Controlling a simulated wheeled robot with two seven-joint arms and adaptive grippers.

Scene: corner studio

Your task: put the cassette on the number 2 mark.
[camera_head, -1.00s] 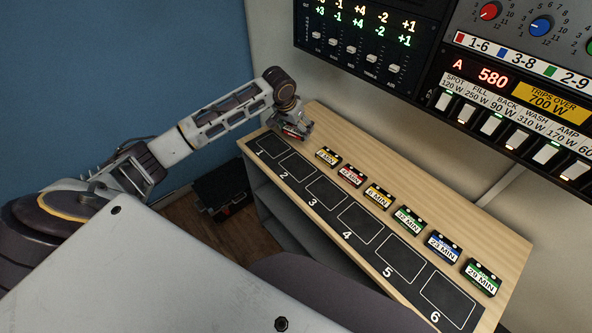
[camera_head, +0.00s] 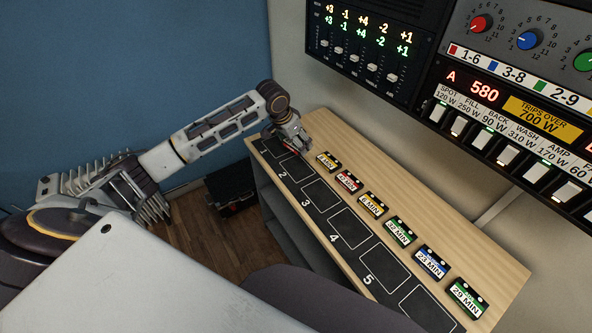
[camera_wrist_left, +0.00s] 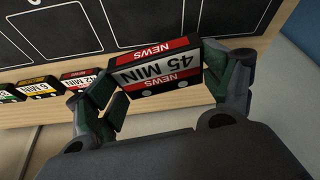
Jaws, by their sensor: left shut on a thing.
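My left gripper (camera_head: 290,146) is shut on a red and black cassette marked NEWS 45 MIN (camera_wrist_left: 157,70). In the left wrist view the cassette sits between the two fingers, its label facing the camera. In the head view the gripper hides most of it. The gripper is over the far-left end of the dark strip, just behind the number 2 mark (camera_head: 297,169) and partly covering the area of mark 1. I cannot tell whether the cassette touches the strip. My right gripper is out of view.
Marks 2 to 5 look empty. A control panel (camera_head: 510,100) hangs above at right.

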